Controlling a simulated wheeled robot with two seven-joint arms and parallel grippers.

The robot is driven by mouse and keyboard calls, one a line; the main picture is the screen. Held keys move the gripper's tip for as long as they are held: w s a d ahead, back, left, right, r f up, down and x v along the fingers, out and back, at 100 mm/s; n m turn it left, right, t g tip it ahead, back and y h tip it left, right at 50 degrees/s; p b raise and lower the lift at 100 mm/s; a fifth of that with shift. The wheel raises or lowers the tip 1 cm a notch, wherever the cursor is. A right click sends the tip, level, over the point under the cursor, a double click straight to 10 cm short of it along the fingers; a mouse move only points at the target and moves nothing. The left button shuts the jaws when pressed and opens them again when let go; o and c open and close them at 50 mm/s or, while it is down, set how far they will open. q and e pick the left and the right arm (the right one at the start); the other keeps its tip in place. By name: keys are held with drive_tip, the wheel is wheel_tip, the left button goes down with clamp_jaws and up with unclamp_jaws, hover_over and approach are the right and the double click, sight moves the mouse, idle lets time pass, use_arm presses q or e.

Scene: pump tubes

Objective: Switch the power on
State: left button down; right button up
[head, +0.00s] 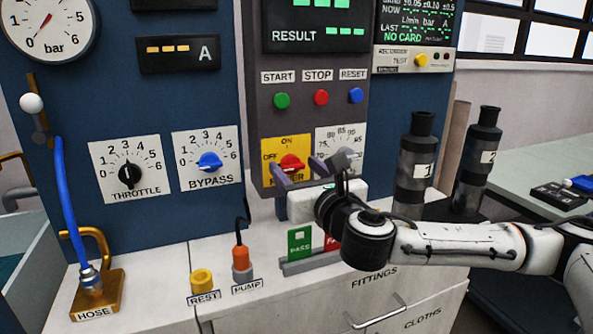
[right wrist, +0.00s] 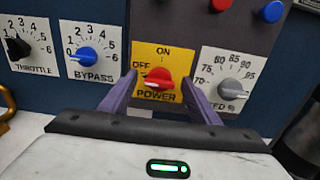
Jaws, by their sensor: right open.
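The power switch is a red rotary knob (head: 290,162) on a yellow plate marked OFF, ON and POWER, low on the grey panel. It also shows in the right wrist view (right wrist: 159,78), where it appears turned toward OFF at the left. My right gripper (head: 300,172) is in front of the plate, with its two purple fingers spread. In the right wrist view the open fingers (right wrist: 158,88) stand to either side of the knob, with nothing seen between them but the knob and plate. Whether they touch the knob cannot be told. My left gripper is not in view.
A grey speed dial (right wrist: 233,89) sits close to the right of the power plate. The blue bypass knob (head: 209,162) and black throttle knob (head: 129,176) are to the left. START, STOP and RESET buttons (head: 321,98) are above. Two numbered cylinders (head: 415,160) stand at right.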

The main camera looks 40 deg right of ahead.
drive_tip(key=shift+w, duration=0.25)
drive_tip(key=c, duration=1)
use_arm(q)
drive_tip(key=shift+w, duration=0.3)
use_arm(e)
drive_tip(key=shift+c, duration=0.3)
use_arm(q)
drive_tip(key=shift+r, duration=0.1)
